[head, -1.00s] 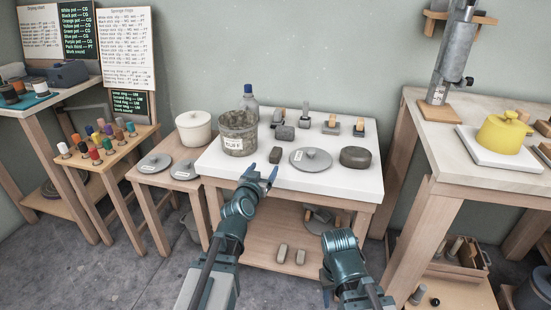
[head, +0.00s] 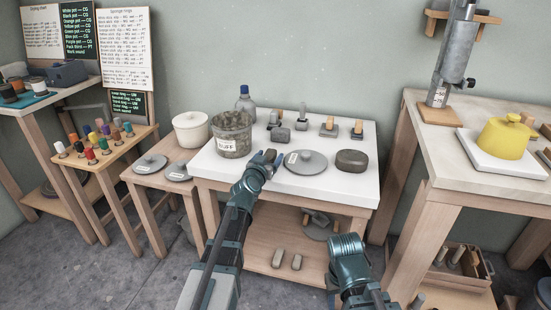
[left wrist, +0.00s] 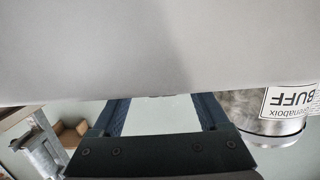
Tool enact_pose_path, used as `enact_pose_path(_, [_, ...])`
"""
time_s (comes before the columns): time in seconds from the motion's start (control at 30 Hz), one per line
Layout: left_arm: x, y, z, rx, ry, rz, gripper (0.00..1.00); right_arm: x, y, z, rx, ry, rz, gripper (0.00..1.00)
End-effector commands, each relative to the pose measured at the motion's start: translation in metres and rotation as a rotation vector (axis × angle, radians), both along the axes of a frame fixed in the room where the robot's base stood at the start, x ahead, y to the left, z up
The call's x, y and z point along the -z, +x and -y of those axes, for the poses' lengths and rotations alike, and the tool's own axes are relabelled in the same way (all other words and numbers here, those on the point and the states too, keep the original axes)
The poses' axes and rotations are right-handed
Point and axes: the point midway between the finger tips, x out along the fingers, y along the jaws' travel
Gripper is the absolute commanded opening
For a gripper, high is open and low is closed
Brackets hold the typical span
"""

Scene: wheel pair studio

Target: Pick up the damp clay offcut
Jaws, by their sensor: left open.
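A small dark piece (head: 271,155), which looks like the clay offcut, lies on the white tabletop (head: 330,186) between the BUFF bucket and a grey lidded disc. My left gripper (head: 264,159) is open right at this piece and covers much of it, so I cannot tell whether the fingers touch it. In the left wrist view the fingers (left wrist: 160,112) stand apart. A broad pale surface fills the upper part there and hides the fingertips. The offcut is not clear in that view. My right gripper is not seen; only part of my right arm shows at the lower middle.
The BUFF bucket (head: 232,135) stands close left of my left gripper; it also shows upside down in the left wrist view (left wrist: 275,110). The grey disc (head: 306,162) lies close on the right, then a dark rounded lump (head: 351,161). Small tools stand behind.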

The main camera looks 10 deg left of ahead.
Motion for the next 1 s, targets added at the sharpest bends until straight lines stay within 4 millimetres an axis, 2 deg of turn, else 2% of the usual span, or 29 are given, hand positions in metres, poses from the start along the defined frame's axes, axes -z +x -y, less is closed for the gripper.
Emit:
enact_pose_path(0.07, [0.0027,0.0101,-0.0038,-0.001,-0.001,0.0,0.78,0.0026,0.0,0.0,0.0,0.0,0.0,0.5])
enact_pose_path(0.3, [0.0022,0.0102,-0.0043,0.0,-0.001,0.0,0.78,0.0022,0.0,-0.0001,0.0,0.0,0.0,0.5])
enact_pose_path(0.37, [0.0022,0.0102,-0.0043,0.0,-0.001,0.0,0.69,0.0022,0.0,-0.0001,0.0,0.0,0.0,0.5])
enact_pose_path(0.73, [0.0022,0.0101,-0.0042,0.0,-0.001,0.0,0.02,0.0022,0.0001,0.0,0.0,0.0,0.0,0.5])
enact_pose_path(1.0, [0.0021,0.0101,-0.0043,-0.001,-0.001,0.0,0.0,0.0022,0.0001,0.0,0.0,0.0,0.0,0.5])
